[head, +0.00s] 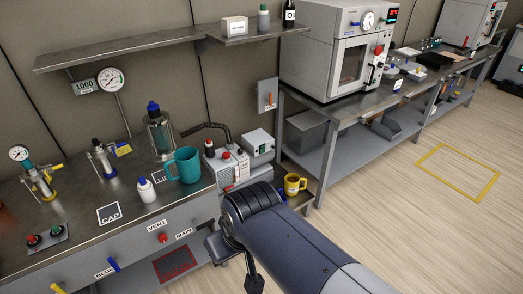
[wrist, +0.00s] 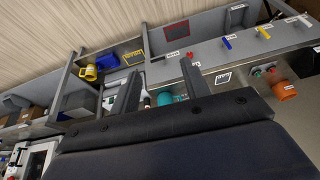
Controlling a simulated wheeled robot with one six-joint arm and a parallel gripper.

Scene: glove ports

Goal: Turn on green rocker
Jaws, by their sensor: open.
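I cannot clearly make out a green rocker. A small grey-white box (head: 258,143) on the bench, right of the teal mug, has a small green spot on its front, too small to identify. A control box (head: 47,238) at the front left of the bench carries a red and a green round control. My gripper (wrist: 160,68) is open and empty in the wrist view, its two fingers apart. In the head view my gripper is partly hidden by my arm, in front of the bench and well away from both boxes.
A teal mug (head: 184,165), a white bottle (head: 146,190) and a grey box with red knobs (head: 227,163) stand on the bench. A yellow mug (head: 294,184) sits lower, right of it. An oven (head: 338,52) stands behind. The floor on the right is clear.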

